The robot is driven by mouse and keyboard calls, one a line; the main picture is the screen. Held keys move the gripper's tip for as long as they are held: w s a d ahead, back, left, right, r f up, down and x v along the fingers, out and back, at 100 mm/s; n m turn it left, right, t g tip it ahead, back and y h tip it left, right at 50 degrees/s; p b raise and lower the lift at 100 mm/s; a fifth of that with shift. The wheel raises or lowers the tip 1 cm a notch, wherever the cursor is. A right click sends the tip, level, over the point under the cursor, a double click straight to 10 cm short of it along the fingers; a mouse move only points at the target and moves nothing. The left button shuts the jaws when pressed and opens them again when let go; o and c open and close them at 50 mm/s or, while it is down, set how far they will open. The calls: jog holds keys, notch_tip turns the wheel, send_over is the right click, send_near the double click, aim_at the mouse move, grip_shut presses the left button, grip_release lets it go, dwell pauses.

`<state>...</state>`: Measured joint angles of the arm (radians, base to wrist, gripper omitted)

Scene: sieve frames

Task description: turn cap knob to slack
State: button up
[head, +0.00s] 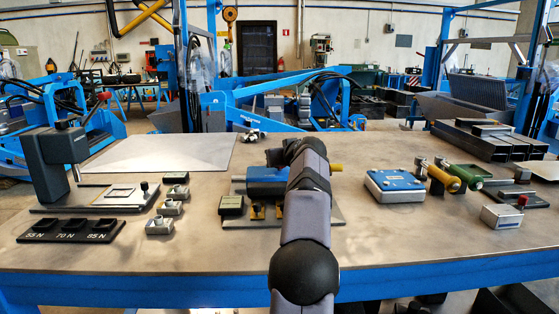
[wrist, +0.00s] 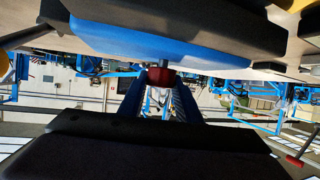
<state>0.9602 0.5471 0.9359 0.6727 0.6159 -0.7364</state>
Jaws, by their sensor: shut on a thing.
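A blue cylinder-like body (head: 266,181) lies on a grey base plate (head: 238,223) in the middle of the bench in the head view. A yellow end piece (head: 336,168) sticks out to its right. My arm covers the middle of this assembly and hides my fingertips in the head view. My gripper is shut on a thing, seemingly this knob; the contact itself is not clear.
At left stand a dark press-like gauge (head: 55,147) and a black strip (head: 70,231) marked 55 N, 70 N and 85 N. At right are a blue flat box (head: 395,184), a green cylinder (head: 470,174) and a grey box (head: 503,214). The bench front is clear.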

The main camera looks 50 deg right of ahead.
jog(key=shift+f, duration=0.2)
jog(key=o, duration=1.1)
jog(key=shift+s+r, duration=0.1)
jog(key=shift+c, duration=0.2)
jog(key=shift+b+v, duration=1.05)
jog(key=shift+v, duration=2.6)
